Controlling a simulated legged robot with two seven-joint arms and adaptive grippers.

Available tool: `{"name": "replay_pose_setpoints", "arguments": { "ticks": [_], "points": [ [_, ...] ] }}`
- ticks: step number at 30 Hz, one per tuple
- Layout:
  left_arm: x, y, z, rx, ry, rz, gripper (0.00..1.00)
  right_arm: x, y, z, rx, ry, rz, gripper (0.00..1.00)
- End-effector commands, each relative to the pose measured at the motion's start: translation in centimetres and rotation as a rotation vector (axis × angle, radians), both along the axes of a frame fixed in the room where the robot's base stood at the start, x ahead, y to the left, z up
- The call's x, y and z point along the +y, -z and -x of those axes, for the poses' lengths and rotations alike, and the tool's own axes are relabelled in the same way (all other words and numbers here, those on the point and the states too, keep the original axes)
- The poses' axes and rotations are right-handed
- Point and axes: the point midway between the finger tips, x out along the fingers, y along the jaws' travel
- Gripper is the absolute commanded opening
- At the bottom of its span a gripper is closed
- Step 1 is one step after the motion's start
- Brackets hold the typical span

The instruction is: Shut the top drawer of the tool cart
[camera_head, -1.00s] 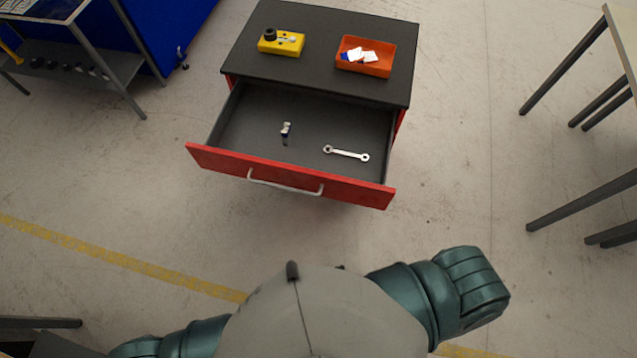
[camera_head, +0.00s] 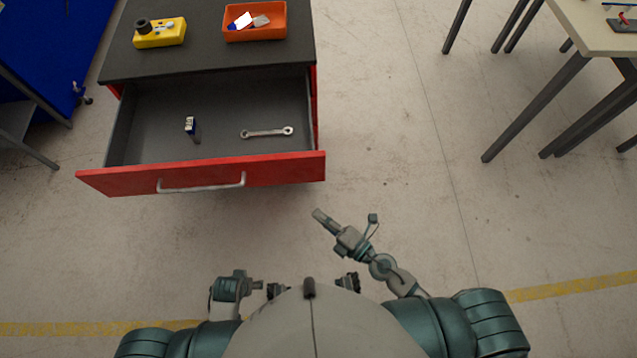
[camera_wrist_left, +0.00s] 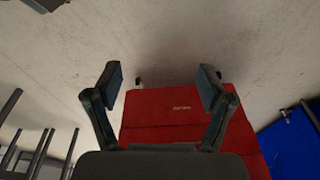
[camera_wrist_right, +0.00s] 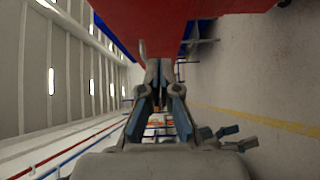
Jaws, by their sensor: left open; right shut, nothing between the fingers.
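The top drawer (camera_head: 285,167) of the tool cart (camera_head: 205,62) stands pulled out, its red front facing me with a pale bar handle (camera_head: 202,187).
A yellow box (camera_head: 160,35) and an orange bin (camera_head: 254,24) with small items sit on the cart top. A table (camera_head: 600,30) with dark legs stands at the right. A dark-legged stand (camera_head: 20,120) is at the left. The floor around the drawer is clear.

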Motion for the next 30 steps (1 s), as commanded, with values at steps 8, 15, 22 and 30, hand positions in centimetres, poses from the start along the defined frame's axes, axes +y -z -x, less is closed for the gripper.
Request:
{"name": "replay_pose_setpoints", "arguments": {
  "ticks": [8,15,22,30],
  "points": [
    [0.4,1.4,0.0,0.007,0.001,0.003,0.81,1.9,-1.4,-0.7,-0.044,-0.02,0.01,0.0],
    [0.0,6.0,0.8,0.02,0.006,-0.005,0.81,4.4,-1.9,-3.9,-0.042,-0.018,0.004,0.0],
    [0.1,8.8,1.7,0.027,0.009,-0.008,0.81,7.3,-1.7,-7.4,-0.039,-0.018,0.002,0.0],
    [0.2,8.1,1.4,0.024,0.009,-0.004,0.81,7.3,-1.2,-10.5,-0.037,-0.019,0.006,0.0]
  ]
}}
